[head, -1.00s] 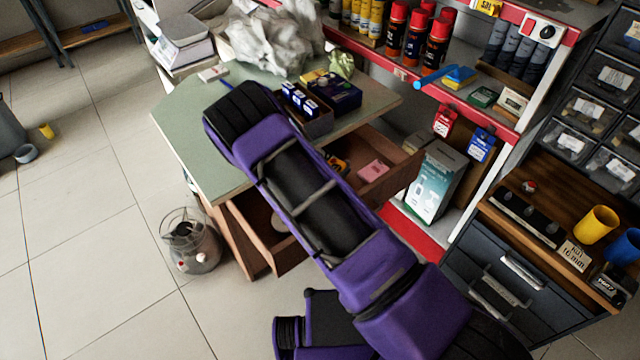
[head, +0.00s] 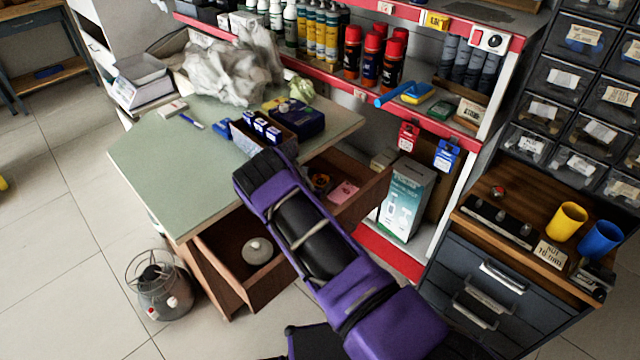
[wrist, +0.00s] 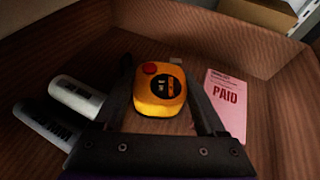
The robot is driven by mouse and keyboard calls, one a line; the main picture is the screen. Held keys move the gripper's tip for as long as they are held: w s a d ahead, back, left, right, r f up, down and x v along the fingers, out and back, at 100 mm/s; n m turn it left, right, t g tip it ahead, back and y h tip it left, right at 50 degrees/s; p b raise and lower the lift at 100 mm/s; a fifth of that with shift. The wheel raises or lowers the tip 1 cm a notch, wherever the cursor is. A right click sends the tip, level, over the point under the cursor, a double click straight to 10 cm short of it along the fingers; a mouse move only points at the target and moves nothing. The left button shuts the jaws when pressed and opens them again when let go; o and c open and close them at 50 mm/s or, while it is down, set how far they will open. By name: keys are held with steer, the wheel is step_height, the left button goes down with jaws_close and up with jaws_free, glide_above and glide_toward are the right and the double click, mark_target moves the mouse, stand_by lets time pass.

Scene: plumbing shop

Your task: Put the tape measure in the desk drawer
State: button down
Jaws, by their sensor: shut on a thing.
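The tape measure (wrist: 158,92) is yellow with a red button and a dark label. In the wrist view it sits between the fingers of my gripper (wrist: 160,70), which is shut on it, inside the wooden desk drawer (wrist: 255,60). Whether it touches the drawer floor is unclear. The drawer (head: 365,205) is pulled out from the green-topped desk (head: 160,165). My arm hides its middle and my fingers.
A pink PAID slip (wrist: 226,100) lies right of the gripper. A box group (head: 262,135) stands on the desk edge; a shelf (head: 350,90) stands behind.

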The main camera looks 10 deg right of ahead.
steer(key=shift+w, duration=0.1)
jaws_free()
steer(key=shift+f, duration=0.1)
steer(key=shift+s+a+r, duration=0.2)
steer(key=shift+s+r, duration=0.05)
steer(key=shift+r, duration=0.05)
steer(key=p+v, duration=0.2)
steer(key=v, duration=0.9)
steer(key=shift+s, duration=0.25)
